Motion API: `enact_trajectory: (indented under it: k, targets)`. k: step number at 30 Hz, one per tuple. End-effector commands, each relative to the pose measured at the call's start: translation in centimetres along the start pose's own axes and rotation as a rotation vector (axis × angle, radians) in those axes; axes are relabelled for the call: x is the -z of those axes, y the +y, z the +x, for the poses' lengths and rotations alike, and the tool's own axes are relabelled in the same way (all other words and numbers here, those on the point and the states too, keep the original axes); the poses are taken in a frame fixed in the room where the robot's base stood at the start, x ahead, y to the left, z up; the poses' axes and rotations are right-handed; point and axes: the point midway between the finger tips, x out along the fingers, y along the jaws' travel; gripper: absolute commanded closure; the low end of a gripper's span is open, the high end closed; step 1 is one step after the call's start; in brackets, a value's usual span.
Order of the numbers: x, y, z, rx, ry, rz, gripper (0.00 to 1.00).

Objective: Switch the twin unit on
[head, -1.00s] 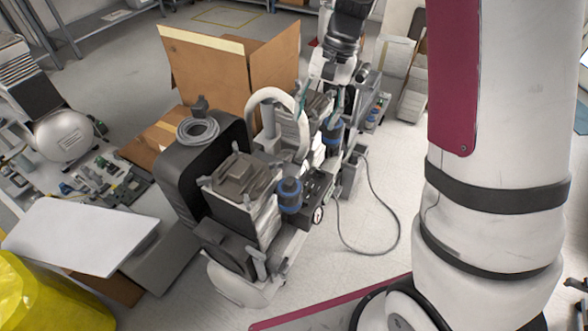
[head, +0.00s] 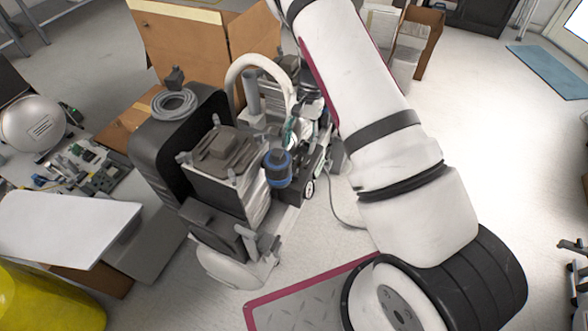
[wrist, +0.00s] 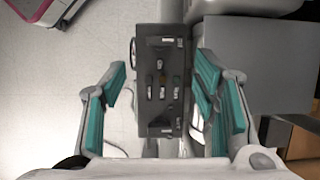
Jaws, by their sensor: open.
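The twin unit (head: 230,180) stands on the floor in the middle of the head view, with dark motor heads, a pale tank below and a blue-banded filter (head: 279,168). Its dark control box (head: 314,160) with a round gauge (head: 308,188) is on its right side, partly hidden by my arm. In the wrist view the control box (wrist: 160,125) fills the gap between my open teal-padded fingers. Several small switches (wrist: 161,79) with pale labels show on its face. My gripper (wrist: 163,85) is open and empty around the box's sides; contact cannot be told.
An open cardboard box (head: 205,50) stands behind the unit. A dark housing with a coiled grey hose (head: 172,103) is at its left. A white panel (head: 65,228) and a yellow bin (head: 45,300) lie farther left. Clear floor (head: 480,130) is at the right.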

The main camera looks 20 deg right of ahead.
Motion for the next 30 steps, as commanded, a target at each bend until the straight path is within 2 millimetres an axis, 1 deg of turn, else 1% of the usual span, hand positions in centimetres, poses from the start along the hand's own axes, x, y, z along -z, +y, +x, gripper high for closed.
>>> enact_trajectory:
  k: [1, 9, 15, 21, 28, 29, 30]
  targets:
    - [0.0, 0.0, 1.3, -0.004, -0.001, 0.000, 0.45]
    - [0.0, 0.0, 6.4, -0.003, -0.002, -0.001, 0.45]
    - [0.0, 0.0, 8.9, -0.001, -0.001, 0.000, 0.45]
    - [0.0, 0.0, 9.8, 0.000, 0.001, -0.002, 0.45]
    - [0.0, 0.0, 9.9, 0.001, 0.001, -0.001, 0.45]
    - [0.0, 0.0, 9.9, 0.001, 0.001, -0.001, 0.47]
    - [0.0, 0.0, 9.9, 0.001, 0.001, -0.001, 0.56]
